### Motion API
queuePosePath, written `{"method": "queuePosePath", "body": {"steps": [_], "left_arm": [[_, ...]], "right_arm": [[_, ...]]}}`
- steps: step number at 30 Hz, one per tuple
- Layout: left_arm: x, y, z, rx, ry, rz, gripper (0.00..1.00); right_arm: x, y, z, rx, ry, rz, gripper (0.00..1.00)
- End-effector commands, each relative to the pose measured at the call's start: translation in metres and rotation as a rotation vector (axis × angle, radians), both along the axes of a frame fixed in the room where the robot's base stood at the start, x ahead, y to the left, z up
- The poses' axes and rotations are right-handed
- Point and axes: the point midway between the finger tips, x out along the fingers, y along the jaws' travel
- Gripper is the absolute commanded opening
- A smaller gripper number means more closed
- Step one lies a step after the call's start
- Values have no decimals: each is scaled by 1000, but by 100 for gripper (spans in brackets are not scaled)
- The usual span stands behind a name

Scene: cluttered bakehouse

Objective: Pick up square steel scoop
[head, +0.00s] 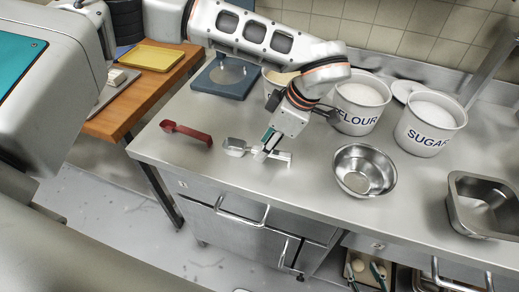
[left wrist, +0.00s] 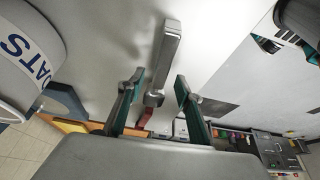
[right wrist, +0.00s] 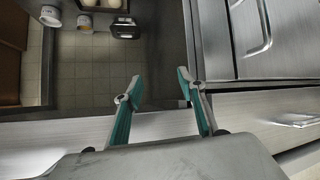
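The square steel scoop (head: 236,146) lies on the steel counter, its box-shaped bowl to the left and its handle to the right. My left gripper (head: 264,150) points down over the handle. In the left wrist view the handle (left wrist: 167,55) runs away beyond my left gripper (left wrist: 155,90), whose fingers are wide apart on either side of the scoop's line. I see no contact.
A red scoop (head: 186,133) lies left of the steel one. A steel bowl (head: 364,171), flour pot (head: 360,104), sugar pot (head: 430,126) and steel pan (head: 485,205) stand to the right. A blue scale (head: 226,77) and the oats pot (left wrist: 28,60) stand behind.

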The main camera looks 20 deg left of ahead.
Motion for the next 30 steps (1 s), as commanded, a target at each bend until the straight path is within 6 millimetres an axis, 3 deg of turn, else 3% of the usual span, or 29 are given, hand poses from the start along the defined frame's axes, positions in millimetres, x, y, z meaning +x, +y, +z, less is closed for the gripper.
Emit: {"method": "queuePosePath", "body": {"steps": [6, 14, 18, 30], "left_arm": [[-1, 9, -21, -2, 2, 0, 35], [0, 10, -23, -1, 0, 0, 35], [0, 10, -23, -1, 0, 0, 0], [0, 10, -21, -2, 0, 0, 0]], "right_arm": [[1, 0, 4, 0, -3, 0, 40], [3, 0, 5, 0, -5, 0, 40], [3, 0, 5, 0, -5, 0, 40], [3, 0, 5, 0, -5, 0, 40]]}}
